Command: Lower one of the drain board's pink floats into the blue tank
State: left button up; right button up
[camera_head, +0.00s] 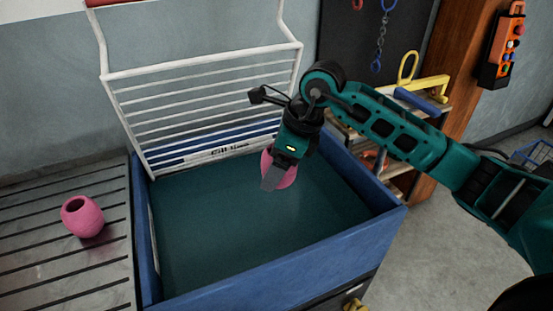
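A pink float (84,215) sits on the slatted drain board (40,255) at the left. A second pink float (288,174) is at my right gripper (273,178), whose arm comes in from the right. The gripper's fingers point down, with one finger across the float's near side, and it appears shut on the float. The float is over the blue tank (280,275), above or near the teal water; the exact gap to the water is hard to tell. The far finger is hidden. My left gripper is not in view.
A white wire rack (205,95) stands along the tank's back edge, by the "Fill line" label (228,148). A shelf with a yellow handle (408,68) is behind my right arm. An orange control box (502,45) hangs at the upper right.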

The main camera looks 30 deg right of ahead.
pick_arm(q)
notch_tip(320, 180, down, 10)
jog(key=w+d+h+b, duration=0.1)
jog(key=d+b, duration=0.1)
jog(key=b, duration=1.1)
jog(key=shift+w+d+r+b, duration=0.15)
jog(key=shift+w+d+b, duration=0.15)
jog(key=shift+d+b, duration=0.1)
pick_arm(e)
notch_tip(320, 180, down, 20)
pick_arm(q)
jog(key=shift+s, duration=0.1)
pick_arm(e)
jog(key=o, duration=1)
